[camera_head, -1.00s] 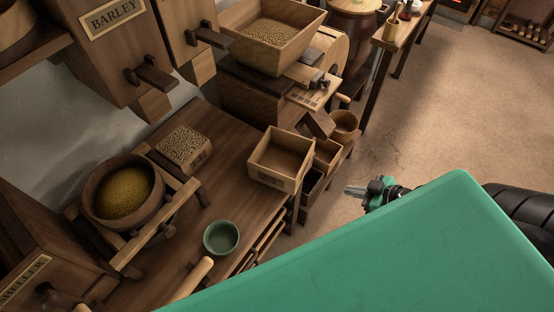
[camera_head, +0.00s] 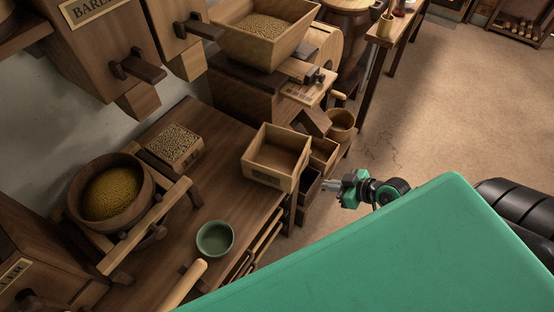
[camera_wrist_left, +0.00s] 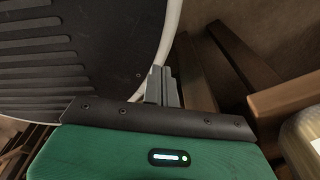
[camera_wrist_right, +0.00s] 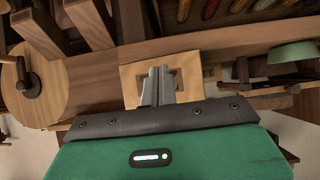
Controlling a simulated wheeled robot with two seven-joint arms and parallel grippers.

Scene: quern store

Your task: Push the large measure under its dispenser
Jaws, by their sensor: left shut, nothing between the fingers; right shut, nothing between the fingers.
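The larger box-shaped measure (camera_head: 262,173), pale wood, open-topped and empty, stands at the right edge of the counter. A smaller square box filled with grain (camera_head: 175,145) sits farther left on the counter. The barley dispenser (camera_head: 92,50) hangs at the upper left with a dark lever and spout; a second dispenser (camera_head: 180,45) hangs to its right. My right gripper (camera_head: 332,187) is shut and empty, apart from the measure and to its right beyond the counter edge. Its fingers also show in the right wrist view (camera_wrist_right: 158,84). My left gripper (camera_wrist_left: 162,85) is shut and empty.
A bowl of yellow grain (camera_head: 112,192) rests on a wooden stand at the left. A green bowl (camera_head: 215,239) is near the front edge. A mill with a grain-filled hopper (camera_head: 265,28) stands behind the measure. Floor (camera_head: 450,110) is open at the right.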

